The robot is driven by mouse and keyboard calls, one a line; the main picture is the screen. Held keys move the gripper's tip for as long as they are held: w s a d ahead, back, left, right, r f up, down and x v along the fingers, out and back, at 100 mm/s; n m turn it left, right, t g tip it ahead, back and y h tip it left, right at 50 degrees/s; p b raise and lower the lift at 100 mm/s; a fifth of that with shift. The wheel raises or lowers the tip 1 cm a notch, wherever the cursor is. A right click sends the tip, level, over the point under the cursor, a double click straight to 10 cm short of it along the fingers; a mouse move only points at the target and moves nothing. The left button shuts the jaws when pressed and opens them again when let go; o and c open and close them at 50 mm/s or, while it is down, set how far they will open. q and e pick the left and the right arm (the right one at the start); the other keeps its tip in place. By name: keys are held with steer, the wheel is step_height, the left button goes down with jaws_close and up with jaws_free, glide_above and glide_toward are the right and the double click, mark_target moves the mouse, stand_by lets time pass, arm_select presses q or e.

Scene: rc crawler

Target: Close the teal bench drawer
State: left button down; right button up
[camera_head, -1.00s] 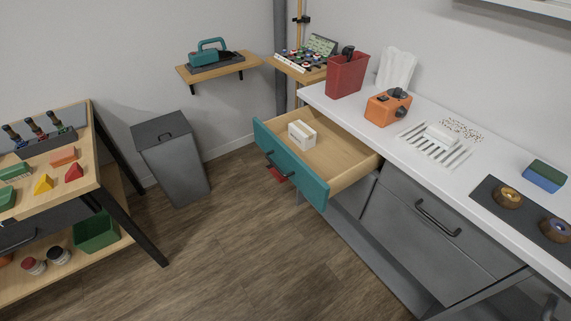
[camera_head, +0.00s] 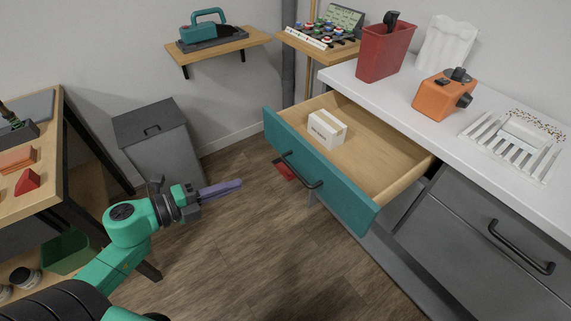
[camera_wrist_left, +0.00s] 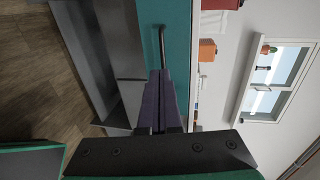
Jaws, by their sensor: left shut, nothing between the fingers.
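The teal bench drawer (camera_head: 322,179) is pulled out from the white-topped bench, with its teal front, black bar handle (camera_head: 301,171) and pale wooden inside showing. A white box (camera_head: 327,128) lies in it. My left gripper (camera_head: 238,184) is shut and empty, to the left of the drawer front and apart from it, pointing towards it. In the left wrist view, the shut purple fingers (camera_wrist_left: 160,92) point at the teal front (camera_wrist_left: 164,14), with the handle (camera_wrist_left: 162,42) just beyond the fingertips. My right gripper is not in view.
The white bench top (camera_head: 440,105) holds a red bin (camera_head: 383,52), an orange device (camera_head: 442,96) and a white rack. A grey bin (camera_head: 158,145) stands by the wall, and a wooden workbench is at left.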

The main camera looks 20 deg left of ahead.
mark_target(288, 166)
arm_select(q)
steer(key=x, duration=1.2)
steer(key=shift+d+r, duration=0.2)
steer(key=shift+r, duration=0.1)
steer(key=shift+w+d+f, duration=0.15)
steer(key=shift+w+d, duration=0.1)
steer(key=shift+w, duration=0.05)
steer(key=shift+d, duration=0.1)
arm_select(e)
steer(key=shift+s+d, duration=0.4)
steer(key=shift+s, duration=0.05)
arm_select(q)
steer(key=shift+w, duration=0.15)
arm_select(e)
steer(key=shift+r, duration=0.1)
